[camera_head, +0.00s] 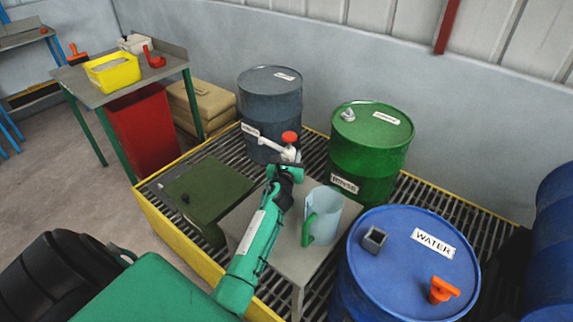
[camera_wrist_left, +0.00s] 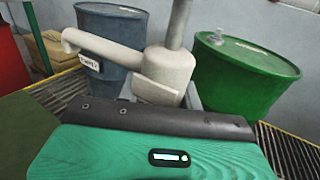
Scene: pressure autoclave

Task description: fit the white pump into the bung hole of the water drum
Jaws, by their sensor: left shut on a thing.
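The white pump (camera_head: 288,153) has an orange-red knob on top and a spout to the left. My left gripper (camera_head: 288,170) is shut on it and holds it upright beyond the low table. In the left wrist view the pump's pale body (camera_wrist_left: 168,72) and bent spout stand just beyond the gripper; its lower end is hidden. The blue water drum (camera_head: 408,262) stands at the front right, well apart from the pump. On its lid are a square grey collar (camera_head: 375,239), dark inside, a WATER label and an orange fitting (camera_head: 442,289). My right gripper is out of view.
A dark blue-grey drum (camera_head: 270,105) and a green drum (camera_head: 372,150) stand behind on the yellow-edged grating. A light blue jug (camera_head: 325,213) with a green handle stands on the grey table, between my left arm and the water drum. A green box (camera_head: 208,187) is left.

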